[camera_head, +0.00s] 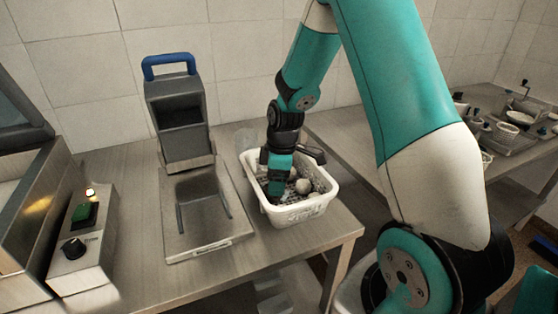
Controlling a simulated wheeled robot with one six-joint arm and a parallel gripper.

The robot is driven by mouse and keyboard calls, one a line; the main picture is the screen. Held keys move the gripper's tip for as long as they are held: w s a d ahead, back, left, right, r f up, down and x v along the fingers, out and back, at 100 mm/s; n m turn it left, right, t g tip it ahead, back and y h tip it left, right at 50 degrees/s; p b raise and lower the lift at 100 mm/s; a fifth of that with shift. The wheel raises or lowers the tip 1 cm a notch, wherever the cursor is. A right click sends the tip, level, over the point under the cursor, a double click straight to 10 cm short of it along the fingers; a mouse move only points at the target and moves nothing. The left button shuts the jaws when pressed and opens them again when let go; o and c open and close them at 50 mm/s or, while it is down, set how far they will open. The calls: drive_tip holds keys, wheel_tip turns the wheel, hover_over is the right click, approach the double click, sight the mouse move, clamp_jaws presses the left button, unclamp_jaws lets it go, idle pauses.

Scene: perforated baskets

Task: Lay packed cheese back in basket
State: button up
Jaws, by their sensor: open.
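A white perforated basket (305,209) stands on the steel table, close to its right edge. Pale rounded lumps, perhaps the packed cheese (303,186), lie inside on the basket's dark, holed floor. My gripper (277,187) points down into the left part of the basket, to the left of these lumps. It is open. Its fingertips are small and dark here, and I cannot tell whether they touch anything. My arm and the basket's wall hide part of the inside.
A grey device with a blue handle (169,62) stands left of the basket on a flat base plate (200,238). A control box with a green button (85,213) is further left. A tiled wall closes the back. Another table (400,125) with small dishes is at right.

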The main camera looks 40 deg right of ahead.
wheel_tip(320, 180, up, 8)
drive_tip(key=s+a+r, duration=0.4)
drive_tip(key=a, duration=0.3)
drive_tip(key=s+a+r+m+y, duration=0.1)
drive_tip(key=s+a+r, duration=0.2)
drive_tip(key=s+a, duration=0.5)
drive_tip(key=s+a+r+m+y, duration=0.2)
drive_tip(key=s+a+r, duration=0.1)
drive_tip(key=s+a, duration=0.4)
drive_tip(key=s, duration=0.3)
drive_tip(key=shift+a+g+b, duration=0.3)
drive_tip(key=shift+a+g, duration=0.1)
